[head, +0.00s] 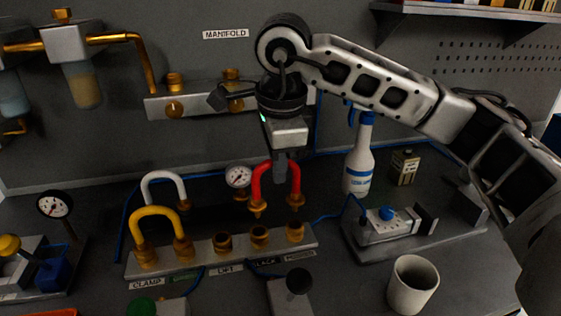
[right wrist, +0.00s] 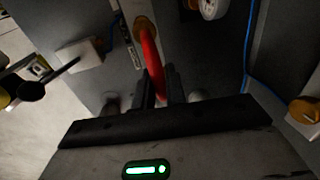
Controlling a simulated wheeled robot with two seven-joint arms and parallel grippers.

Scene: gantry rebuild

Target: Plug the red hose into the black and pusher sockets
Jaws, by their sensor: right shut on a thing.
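The red hose (head: 264,180) is a short U-shaped piece with a brass fitting on each end. My right gripper (head: 281,168) is shut on the top of its bend and holds it upright, ends down. In the right wrist view the red hose (right wrist: 151,65) runs between the two fingers (right wrist: 158,88). The black socket (head: 260,235) and the pusher socket (head: 295,232) are brass, at the right end of the front bar. The hose ends appear just above and behind them, with a gap in the picture; exact depth is unclear. My left gripper is out of view.
A yellow hose (head: 157,211) sits in the two left sockets of the bar (head: 205,262). A white hose (head: 163,176) and a gauge (head: 238,177) stand behind. A spray bottle (head: 357,160), a blue-knobbed fixture (head: 387,220) and a mug (head: 412,285) are at the right.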

